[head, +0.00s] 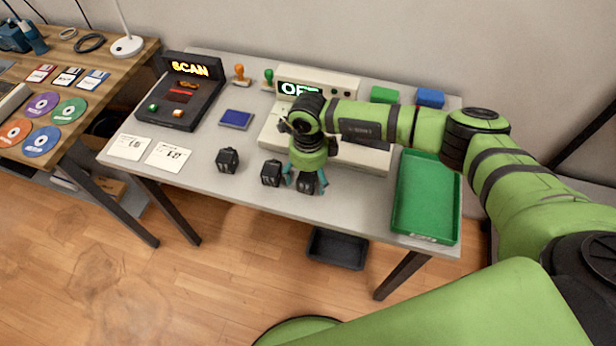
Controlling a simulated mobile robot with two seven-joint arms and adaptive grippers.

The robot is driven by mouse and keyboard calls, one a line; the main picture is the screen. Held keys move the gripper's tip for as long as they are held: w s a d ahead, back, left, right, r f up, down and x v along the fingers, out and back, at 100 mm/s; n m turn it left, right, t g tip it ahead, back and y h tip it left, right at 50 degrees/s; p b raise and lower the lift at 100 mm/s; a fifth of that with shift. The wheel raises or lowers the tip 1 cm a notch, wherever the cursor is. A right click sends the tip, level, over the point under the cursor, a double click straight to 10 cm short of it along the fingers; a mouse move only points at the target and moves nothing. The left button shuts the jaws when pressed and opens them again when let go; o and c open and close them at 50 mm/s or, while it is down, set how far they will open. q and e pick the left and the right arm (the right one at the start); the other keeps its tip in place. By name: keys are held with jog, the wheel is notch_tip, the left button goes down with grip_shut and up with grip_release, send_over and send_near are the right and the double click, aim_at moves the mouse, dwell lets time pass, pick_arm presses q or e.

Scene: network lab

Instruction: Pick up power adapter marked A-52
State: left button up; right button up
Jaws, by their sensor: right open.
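Three black power adapters stand in a row near the front edge of the grey table: a left one (228,160), a middle one (271,174) and a right one (307,184). Any markings on them are too small to read, so I cannot tell which is A-52. My right gripper (306,181) points down over the right adapter, open, with one teal fingertip on each side of it. Its left fingertip is close to the middle adapter. I cannot tell whether the fingers touch the right adapter. My left gripper is not in view.
A green tray (400,226) lies at the table's right. A device with a lit display (299,88) stands behind my arm, partly hidden. A scan station (183,102), stamps, a blue pad (236,119) and two white cards (168,156) are at the left.

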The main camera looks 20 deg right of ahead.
jog(key=c, duration=1.3)
jog(key=shift+c, duration=0.7)
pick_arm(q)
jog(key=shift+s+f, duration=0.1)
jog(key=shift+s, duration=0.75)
pick_arm(e)
jog(key=shift+r, duration=0.1)
